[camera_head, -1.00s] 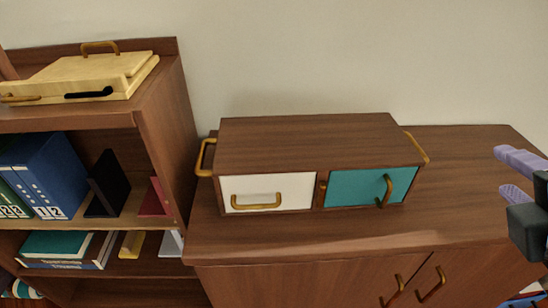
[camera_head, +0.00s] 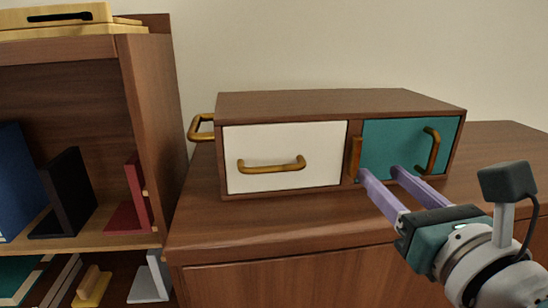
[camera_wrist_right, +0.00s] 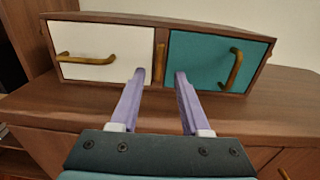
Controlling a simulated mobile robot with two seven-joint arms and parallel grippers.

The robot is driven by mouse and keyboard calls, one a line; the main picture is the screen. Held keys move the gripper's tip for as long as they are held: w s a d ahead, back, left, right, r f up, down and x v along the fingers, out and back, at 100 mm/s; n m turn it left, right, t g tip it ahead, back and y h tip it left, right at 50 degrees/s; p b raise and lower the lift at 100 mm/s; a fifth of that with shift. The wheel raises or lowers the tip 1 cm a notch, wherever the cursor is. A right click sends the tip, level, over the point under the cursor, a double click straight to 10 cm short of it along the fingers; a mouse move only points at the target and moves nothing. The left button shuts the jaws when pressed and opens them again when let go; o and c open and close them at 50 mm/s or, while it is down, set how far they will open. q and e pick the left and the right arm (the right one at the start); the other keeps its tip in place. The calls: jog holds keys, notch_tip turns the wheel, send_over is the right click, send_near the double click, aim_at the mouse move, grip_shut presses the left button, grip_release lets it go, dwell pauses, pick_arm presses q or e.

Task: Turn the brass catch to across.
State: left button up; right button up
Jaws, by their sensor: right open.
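The brass catch (camera_head: 354,158) is a small upright bar on the wooden post between the white drawer front (camera_head: 285,158) and the teal door (camera_head: 398,146) of the brown box. In the right wrist view the catch (camera_wrist_right: 160,62) stands upright between and beyond the fingertips. My right gripper (camera_head: 379,173) is open and empty, its two lilac fingers pointing at the box front just below and right of the catch in the head view. It also shows in the right wrist view (camera_wrist_right: 159,75). I cannot tell any contact with the catch. My left gripper is out of view.
The box stands on a brown cabinet top (camera_head: 260,218). Brass handles are on the white front (camera_head: 271,166), the teal door (camera_head: 433,150) and the box's left side (camera_head: 197,128). A bookshelf (camera_head: 150,130) stands at left. The cabinet top before the box is clear.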

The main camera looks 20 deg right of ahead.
aim_at(358, 153)
jog(key=x, duration=0.6)
jog(key=shift+w, duration=0.4)
grip_shut()
